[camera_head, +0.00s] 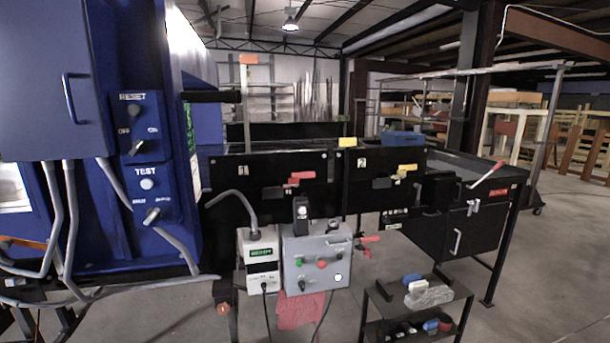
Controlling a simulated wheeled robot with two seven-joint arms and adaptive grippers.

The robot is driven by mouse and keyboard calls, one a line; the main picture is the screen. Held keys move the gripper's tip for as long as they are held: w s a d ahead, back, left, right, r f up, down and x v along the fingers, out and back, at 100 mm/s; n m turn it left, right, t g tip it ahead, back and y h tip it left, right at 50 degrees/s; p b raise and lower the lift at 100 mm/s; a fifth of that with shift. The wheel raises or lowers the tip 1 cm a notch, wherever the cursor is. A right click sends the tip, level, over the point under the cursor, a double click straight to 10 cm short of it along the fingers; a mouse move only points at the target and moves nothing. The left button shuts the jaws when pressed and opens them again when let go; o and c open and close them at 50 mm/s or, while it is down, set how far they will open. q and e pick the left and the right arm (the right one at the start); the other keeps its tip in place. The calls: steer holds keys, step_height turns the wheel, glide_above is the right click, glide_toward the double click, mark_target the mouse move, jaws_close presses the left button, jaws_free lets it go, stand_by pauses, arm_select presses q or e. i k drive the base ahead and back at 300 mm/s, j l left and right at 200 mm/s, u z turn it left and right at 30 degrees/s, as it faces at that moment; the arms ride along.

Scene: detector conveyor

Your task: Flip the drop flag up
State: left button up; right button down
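No part is clearly labelled as the drop flag, so I cannot tell which one it is. An orange flag-like piece (249,60) sits at the top of a thin upright post above the conveyor. A red piece (300,176) is on the black panel marked 1, and a yellow piece (407,169) is on the panel marked 2. A yellow block (347,142) sits on the top edge between these panels. Neither of my grippers shows.
A blue cabinet (85,120) with RESET and TEST controls fills the left. A grey control box (317,258) with buttons hangs below the conveyor. A small black cart (448,292) holding several items stands at front right.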

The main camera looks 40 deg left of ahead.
mark_target(245, 59)
steer(key=i+u, duration=0.2)
steer(key=u, duration=0.25)
steer(key=i+l+u, duration=0.15)
steer(key=u, duration=0.3)
steer(key=i+l+u, duration=0.15)
steer(key=u, duration=0.3)
steer(key=i+l+u, duration=0.2)
steer(key=u, duration=0.2)
steer(key=i+l+u, duration=0.1)
steer(key=l+u, duration=0.2)
steer(key=u, duration=0.15)
steer(key=l+u, duration=0.3)
steer(key=u, duration=0.15)
steer(key=i+l+u, duration=0.1)
steer(key=l+u, duration=0.55)
steer(key=u, duration=0.25)
steer(key=l+u, duration=0.35)
steer(key=l, duration=0.15)
steer(key=l+u, duration=0.3)
steer(key=l, duration=0.2)
